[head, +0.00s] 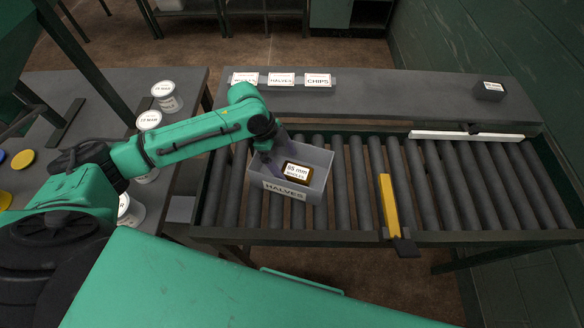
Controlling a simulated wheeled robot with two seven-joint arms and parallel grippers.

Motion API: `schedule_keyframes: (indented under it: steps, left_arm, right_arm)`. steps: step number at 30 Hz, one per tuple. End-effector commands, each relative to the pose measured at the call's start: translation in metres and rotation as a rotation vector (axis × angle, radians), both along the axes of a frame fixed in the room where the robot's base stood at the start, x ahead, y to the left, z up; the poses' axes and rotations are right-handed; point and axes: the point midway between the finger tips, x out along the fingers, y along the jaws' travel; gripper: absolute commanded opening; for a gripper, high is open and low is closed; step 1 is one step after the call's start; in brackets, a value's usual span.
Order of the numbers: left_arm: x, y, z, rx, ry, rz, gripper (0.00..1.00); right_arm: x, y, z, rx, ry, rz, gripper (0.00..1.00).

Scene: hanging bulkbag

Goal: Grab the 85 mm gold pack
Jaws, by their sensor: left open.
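The gold pack (297,172) has a white label reading "85 mm". It lies inside a grey bin (292,195) labelled "HALVES" on the roller conveyor. My left arm reaches in from the left, and my left gripper (268,160) points down at the bin's left side, just left of the pack. The gripper is open, but its fingertips are dark and hard to make out. I cannot tell whether they touch the pack. My right gripper does not show.
A yellow bar (389,205) crosses the rollers right of the bin. Cards, one reading "CHIPS" (318,80), stand on the ledge behind. A dark box (489,91) sits at its right end. White tubs (167,97) stand on the left table.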

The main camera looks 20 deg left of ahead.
Motion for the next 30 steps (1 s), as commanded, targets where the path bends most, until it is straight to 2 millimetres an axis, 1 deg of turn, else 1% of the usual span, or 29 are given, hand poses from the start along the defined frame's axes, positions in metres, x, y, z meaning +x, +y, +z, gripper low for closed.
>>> schedule_keyframes:
  steps: [1,2,4,6,9,12,13,14,15,17,18,20,21,27,30]
  left_arm:
    - [0.000,-0.005,-0.005,-0.001,0.004,-0.001,1.00]
    - [0.000,-0.008,-0.010,-0.002,0.005,-0.001,1.00]
    - [0.001,-0.013,-0.024,-0.002,0.003,0.000,1.00]
    - [0.001,-0.016,-0.032,-0.001,0.001,-0.001,1.00]
    - [0.002,-0.017,-0.035,-0.002,-0.003,-0.001,1.00]
    - [0.002,-0.017,-0.035,-0.002,-0.003,-0.001,1.00]
    - [0.002,-0.017,-0.035,-0.002,-0.003,-0.001,0.96]
    - [0.002,-0.017,-0.035,-0.002,-0.003,-0.001,0.85]
    - [0.002,-0.017,-0.035,-0.002,-0.003,-0.001,0.69]
    - [0.002,-0.017,-0.035,-0.002,-0.003,-0.001,0.46]
    - [0.002,-0.017,-0.034,-0.002,-0.003,-0.001,0.31]
    - [0.002,-0.017,-0.034,-0.002,-0.003,-0.001,0.08]
    - [0.002,-0.017,-0.034,-0.002,-0.003,-0.001,0.06]
    - [0.002,-0.017,-0.033,-0.002,-0.004,0.000,0.06]
    - [0.002,-0.017,-0.028,-0.002,-0.004,0.000,0.06]
  right_arm:
    - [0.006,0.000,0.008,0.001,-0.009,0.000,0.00]
    - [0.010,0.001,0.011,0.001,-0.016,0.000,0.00]
    - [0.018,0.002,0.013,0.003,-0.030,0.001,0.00]
    - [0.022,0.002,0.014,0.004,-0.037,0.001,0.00]
    - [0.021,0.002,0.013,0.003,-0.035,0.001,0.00]
    - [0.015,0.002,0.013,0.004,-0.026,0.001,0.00]
    - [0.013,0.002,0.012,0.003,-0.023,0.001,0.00]
    - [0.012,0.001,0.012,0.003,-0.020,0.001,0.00]
    - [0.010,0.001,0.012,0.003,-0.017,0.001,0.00]
    - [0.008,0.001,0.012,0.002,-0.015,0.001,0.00]
    - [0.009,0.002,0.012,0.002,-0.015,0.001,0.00]
    - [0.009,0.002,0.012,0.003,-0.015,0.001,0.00]
    - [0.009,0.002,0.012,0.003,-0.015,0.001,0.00]
    - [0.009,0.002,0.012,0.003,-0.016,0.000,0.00]
    - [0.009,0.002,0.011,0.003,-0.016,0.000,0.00]
